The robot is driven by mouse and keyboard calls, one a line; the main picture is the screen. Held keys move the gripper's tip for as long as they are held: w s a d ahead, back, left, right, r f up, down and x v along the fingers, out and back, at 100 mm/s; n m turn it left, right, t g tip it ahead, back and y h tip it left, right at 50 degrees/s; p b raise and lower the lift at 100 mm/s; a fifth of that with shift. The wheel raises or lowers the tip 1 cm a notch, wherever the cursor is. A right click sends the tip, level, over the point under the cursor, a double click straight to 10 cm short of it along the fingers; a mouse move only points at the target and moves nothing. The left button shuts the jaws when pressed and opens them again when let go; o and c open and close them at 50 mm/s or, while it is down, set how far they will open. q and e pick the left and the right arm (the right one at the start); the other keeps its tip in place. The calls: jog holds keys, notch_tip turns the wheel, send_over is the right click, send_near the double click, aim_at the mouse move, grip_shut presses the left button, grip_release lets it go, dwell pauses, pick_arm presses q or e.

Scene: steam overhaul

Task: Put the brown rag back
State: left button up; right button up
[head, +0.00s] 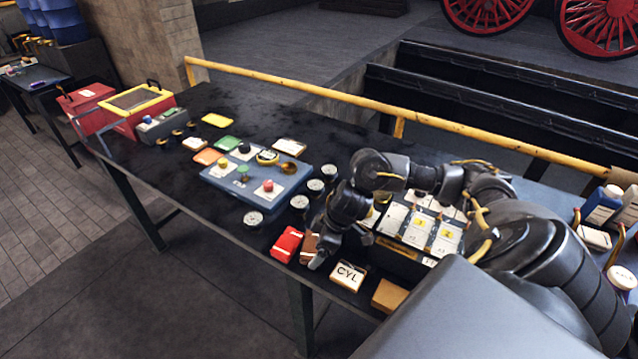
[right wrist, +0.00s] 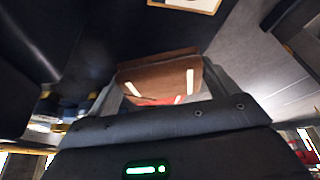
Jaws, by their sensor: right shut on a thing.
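The brown rag (head: 308,246) is a small folded cloth near the front edge of the dark workbench. In the right wrist view the brown rag (right wrist: 158,72) shows white stripes and sits between the fingers. My right gripper (head: 313,252) reaches down from the right and is shut on it. In the head view the gripper and arm partly cover the rag, and I cannot tell if it touches the bench. A red rag (head: 286,244) lies just left of it. My left gripper is not in view.
A white CYL block (head: 348,277) and a tan block (head: 389,296) lie to the right along the front edge. Several round gauges (head: 254,218) stand behind the rags. A blue board (head: 230,184) with coloured knobs lies farther back. A yellow rail (head: 300,87) runs behind the bench.

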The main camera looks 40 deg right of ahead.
notch_tip(320, 180, down, 2)
jog(key=shift+f, duration=0.2)
jog(key=o, duration=0.8)
jog(key=shift+c, duration=0.2)
jog(key=shift+r, duration=0.6)
jog(key=v, duration=1.1)
jog(key=shift+s, duration=0.2)
jog(key=shift+r, duration=0.1)
